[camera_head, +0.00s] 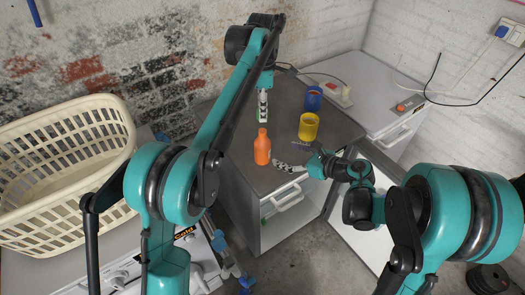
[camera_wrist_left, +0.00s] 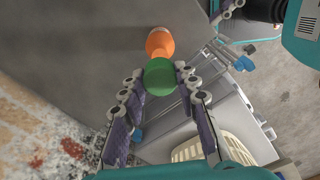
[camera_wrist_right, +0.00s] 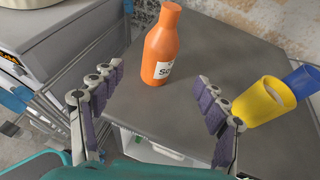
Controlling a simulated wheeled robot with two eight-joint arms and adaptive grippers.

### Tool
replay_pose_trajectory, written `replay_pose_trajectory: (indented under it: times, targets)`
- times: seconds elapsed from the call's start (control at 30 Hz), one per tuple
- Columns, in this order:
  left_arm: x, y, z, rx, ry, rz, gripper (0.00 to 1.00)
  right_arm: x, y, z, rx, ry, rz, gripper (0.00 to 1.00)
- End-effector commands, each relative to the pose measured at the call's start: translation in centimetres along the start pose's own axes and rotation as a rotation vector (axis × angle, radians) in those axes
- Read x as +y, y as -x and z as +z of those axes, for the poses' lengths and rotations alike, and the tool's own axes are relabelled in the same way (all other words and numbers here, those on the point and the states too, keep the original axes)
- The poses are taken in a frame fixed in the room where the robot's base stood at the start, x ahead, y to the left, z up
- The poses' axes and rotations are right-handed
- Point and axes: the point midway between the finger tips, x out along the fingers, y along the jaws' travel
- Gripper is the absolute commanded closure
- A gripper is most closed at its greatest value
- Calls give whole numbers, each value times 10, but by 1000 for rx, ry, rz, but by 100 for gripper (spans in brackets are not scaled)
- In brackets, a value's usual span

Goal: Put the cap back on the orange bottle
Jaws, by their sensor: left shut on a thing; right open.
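The orange bottle (camera_head: 262,149) stands upright and uncapped on the dark cabinet top; it also shows in the left wrist view (camera_wrist_left: 159,42) and the right wrist view (camera_wrist_right: 161,52). My left gripper (camera_head: 262,104) points down and is shut on the green cap (camera_head: 262,115). The cap is above the bottle in the head view, apart from its mouth, and fills the space between the fingertips in the left wrist view (camera_wrist_left: 160,76). My right gripper (camera_head: 290,168) is low beside the bottle, open and empty. In the right wrist view its fingers (camera_wrist_right: 156,80) spread with the bottle beyond them.
A yellow cup (camera_head: 308,127) and a blue cup (camera_head: 313,99) stand right of the bottle, the yellow one close to my right finger in the right wrist view. A cream laundry basket (camera_head: 60,165) is at left. A power strip (camera_head: 338,96) lies behind the cups.

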Motion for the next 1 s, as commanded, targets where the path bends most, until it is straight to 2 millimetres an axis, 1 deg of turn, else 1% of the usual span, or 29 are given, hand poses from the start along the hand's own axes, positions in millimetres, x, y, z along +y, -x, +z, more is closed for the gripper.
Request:
replay_pose_trajectory:
  times: [0.17, 0.27, 0.37, 0.7, 0.83, 1.0]
  targets:
    - [0, 0, 0, 0, -1, 0, 81, 0, -2, 1, -1, -1, 0, 26]
    - [0, 0, 0, 0, -1, 0, 81, 0, -10, 1, -1, -1, 2, 26]
    - [0, 0, 0, 0, -1, 0, 81, 0, -25, 1, -2, 0, 3, 26]
    - [0, 0, 0, 0, -2, 0, 81, 1, -89, 1, -2, -1, 2, 26]
    - [0, 0, 0, 0, -2, 0, 81, 0, -106, 1, -2, -2, 1, 26]
    - [0, 0, 0, 0, -2, 0, 81, 0, -118, 1, -2, -2, -1, 26]
